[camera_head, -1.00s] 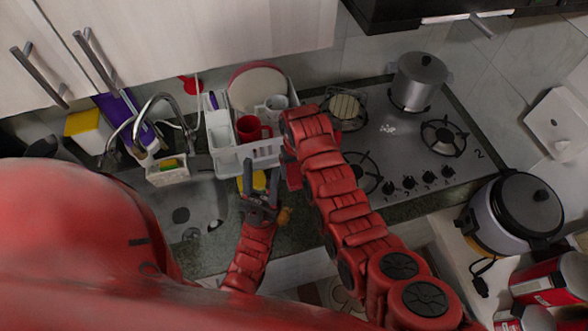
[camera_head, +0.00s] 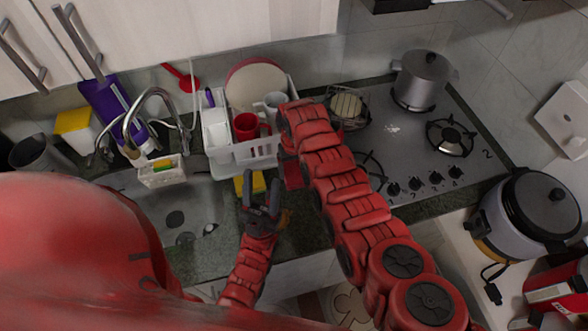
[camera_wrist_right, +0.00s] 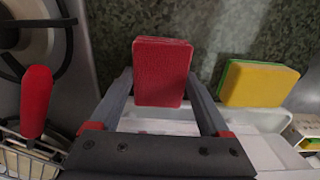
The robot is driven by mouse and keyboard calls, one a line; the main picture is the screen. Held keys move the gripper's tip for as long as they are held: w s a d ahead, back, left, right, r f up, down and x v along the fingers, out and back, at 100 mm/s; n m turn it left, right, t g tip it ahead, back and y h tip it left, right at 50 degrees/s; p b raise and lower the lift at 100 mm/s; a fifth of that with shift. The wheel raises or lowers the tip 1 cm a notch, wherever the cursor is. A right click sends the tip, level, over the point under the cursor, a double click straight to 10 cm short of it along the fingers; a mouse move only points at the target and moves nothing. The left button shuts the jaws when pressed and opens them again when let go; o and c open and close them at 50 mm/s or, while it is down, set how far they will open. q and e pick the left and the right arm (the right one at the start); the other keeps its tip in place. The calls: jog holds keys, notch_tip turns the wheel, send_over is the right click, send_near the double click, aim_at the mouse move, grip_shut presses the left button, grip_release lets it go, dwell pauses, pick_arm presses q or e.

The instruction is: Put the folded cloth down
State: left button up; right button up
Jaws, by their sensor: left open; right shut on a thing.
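A red folded cloth (camera_wrist_right: 162,72) sits between the fingers of my right gripper (camera_wrist_right: 160,105) in the right wrist view. The gripper is shut on it, and the dark speckled counter (camera_wrist_right: 115,25) shows beyond it. Whether the cloth touches the counter, I cannot tell. In the head view my right forearm reaches past the dish rack's right side and hides its gripper's fingers. My left gripper (camera_head: 263,192) is open and empty, pointing up the picture, close to a yellow cloth or sponge (camera_head: 245,184). That yellow piece, with a green layer, also shows in the right wrist view (camera_wrist_right: 258,83).
A white dish rack (camera_head: 240,158) holds a plate, a red mug and a light mug. The sink (camera_head: 205,205) is on its left, the stove (camera_head: 420,145) with a pot (camera_head: 422,78) on its right. A rice cooker (camera_head: 528,210) stands far right. Bare counter (camera_head: 300,215) lies in front.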

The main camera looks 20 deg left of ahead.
aim_at(294, 171)
jog(key=o, duration=1.2)
jog(key=shift+f, duration=0.15)
jog(key=shift+c, duration=0.2)
jog(key=shift+r+p, duration=0.45)
jog(key=shift+r, duration=0.05)
notch_tip(294, 171, up, 5)
jog(key=p, duration=0.3)
jog(key=shift+r, duration=0.2)
notch_tip(294, 171, up, 6)
jog(key=p, duration=0.1)
